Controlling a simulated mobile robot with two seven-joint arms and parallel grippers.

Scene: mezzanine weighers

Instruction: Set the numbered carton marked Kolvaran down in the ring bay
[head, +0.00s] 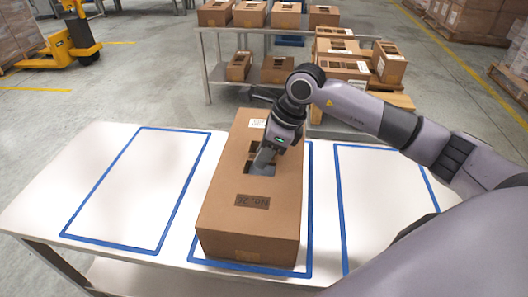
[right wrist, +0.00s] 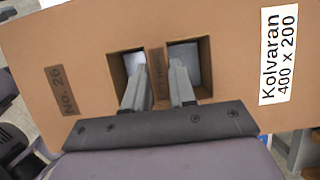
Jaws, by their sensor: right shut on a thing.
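The carton marked Kolvaran (head: 225,200) is a long brown box. It lies level over the middle blue-outlined bay (head: 308,262) of the white table, covering most of it. I cannot tell whether its underside touches the table. Its top shows "No. 26", and in the right wrist view the carton (right wrist: 215,22) shows a white Kolvaran label (right wrist: 277,55). My right gripper (head: 262,164) is shut on the strip between the two openings in the carton's top; its fingers (right wrist: 158,85) reach into both openings. No bay shows a readable name. My left gripper is out of view.
The white table (head: 50,190) has empty blue-outlined bays on the left (head: 135,190) and right (head: 385,190). Behind it, a metal bench (head: 225,75) holds several smaller cartons. A yellow pallet truck (head: 70,45) stands at the far left.

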